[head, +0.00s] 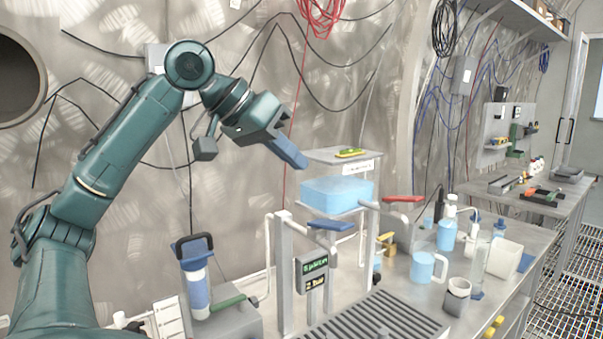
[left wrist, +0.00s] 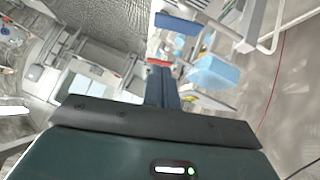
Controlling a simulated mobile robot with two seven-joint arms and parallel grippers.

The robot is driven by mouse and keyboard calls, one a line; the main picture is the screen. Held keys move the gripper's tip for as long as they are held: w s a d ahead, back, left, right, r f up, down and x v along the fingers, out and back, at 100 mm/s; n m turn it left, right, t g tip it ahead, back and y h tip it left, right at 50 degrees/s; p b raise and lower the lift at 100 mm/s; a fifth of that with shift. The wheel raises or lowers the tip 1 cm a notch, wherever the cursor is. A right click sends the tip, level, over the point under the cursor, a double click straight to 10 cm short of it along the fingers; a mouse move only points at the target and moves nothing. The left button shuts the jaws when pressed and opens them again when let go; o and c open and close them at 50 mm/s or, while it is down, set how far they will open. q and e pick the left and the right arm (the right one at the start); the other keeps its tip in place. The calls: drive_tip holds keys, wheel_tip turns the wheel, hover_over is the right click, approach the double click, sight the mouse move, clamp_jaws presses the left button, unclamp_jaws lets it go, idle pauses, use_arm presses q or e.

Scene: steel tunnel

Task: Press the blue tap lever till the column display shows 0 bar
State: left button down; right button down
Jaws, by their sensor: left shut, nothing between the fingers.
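The blue tap lever (head: 330,225) lies roughly level on a pipe beside a grey post, in front of the translucent blue tank (head: 336,195). It seems to show in the left wrist view as a blue bar (left wrist: 177,22). The column display (head: 314,274) has green and pale text, too small to read surely. My left gripper (head: 302,163) is shut and empty, above and behind the lever and apart from it. Its blue-grey fingers show in the left wrist view (left wrist: 162,85). My right gripper is not in view.
A red lever (head: 403,198) sits right of the tank. A blue cylinder with a black handle (head: 195,275) stands at left. A light-blue mug (head: 428,267), bottles and a white box (head: 503,257) crowd the bench right. A slatted grate (head: 380,318) lies in front.

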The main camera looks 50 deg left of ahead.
sight(343, 222)
use_arm(q)
drive_tip(key=x, duration=0.3)
drive_tip(key=s+f+b+x, duration=0.1)
drive_tip(key=x, duration=0.6)
drive_tip(key=shift+s+f+b, duration=0.1)
drive_tip(key=shift+f+b, duration=0.1)
drive_tip(key=shift+b, duration=0.1)
drive_tip(key=shift+s+d+f, duration=0.1)
drive_tip(key=shift+d+f, duration=0.1)
drive_tip(key=shift+f, duration=0.35)
drive_tip(key=shift+d+f+b, duration=0.1)
drive_tip(key=shift+f+b, duration=0.05)
drive_tip(key=shift+b, duration=0.15)
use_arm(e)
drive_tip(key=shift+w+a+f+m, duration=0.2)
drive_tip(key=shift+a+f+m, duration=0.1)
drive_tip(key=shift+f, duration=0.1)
